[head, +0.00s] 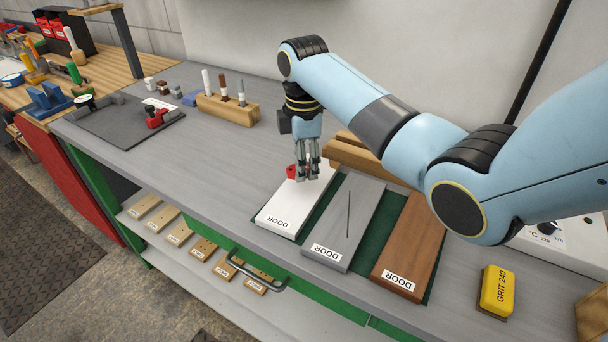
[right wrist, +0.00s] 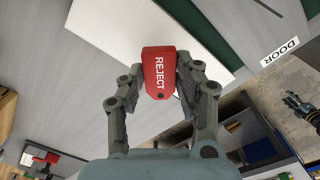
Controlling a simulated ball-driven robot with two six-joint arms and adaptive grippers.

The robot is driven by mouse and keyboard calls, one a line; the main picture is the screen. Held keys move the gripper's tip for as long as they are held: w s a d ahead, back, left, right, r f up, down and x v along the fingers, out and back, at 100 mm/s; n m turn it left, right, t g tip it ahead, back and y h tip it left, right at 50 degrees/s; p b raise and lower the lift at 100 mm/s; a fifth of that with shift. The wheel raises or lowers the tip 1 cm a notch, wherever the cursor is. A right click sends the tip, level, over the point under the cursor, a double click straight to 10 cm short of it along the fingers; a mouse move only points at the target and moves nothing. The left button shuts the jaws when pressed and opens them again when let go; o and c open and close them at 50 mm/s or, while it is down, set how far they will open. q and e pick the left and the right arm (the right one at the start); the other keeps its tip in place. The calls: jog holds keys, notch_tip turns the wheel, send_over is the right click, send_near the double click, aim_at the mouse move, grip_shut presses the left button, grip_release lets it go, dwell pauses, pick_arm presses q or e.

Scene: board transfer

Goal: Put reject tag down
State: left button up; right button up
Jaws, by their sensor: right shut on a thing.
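My right gripper (head: 308,174) points down at the far end of the white DOOR board (head: 292,207). It is shut on the red reject tag (head: 291,171), which the fingers partly hide in the head view. In the right wrist view, the tag (right wrist: 158,72) sits between the two fingers with REJECT readable, over the white board's edge. I cannot tell whether the tag touches the board. A dark gripper-like shape (right wrist: 300,106) at the right edge of the wrist view may be my left gripper; its jaws are unclear.
A grey DOOR board (head: 344,215) with a dark line and a brown DOOR board (head: 411,247) lie beside the white one on a green mat. A yellow GRIT 240 block (head: 497,291) is at right. A pen block (head: 228,110) and dark tray (head: 120,125) are left.

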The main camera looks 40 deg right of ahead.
aim_at(304, 188)
notch_tip(304, 188, down, 4)
jog(key=shift+r, duration=0.1)
jog(key=o, duration=0.9)
notch_tip(304, 188, up, 12)
jog(key=shift+r+b, duration=0.1)
jog(key=shift+b, duration=0.2)
dwell(0.5)
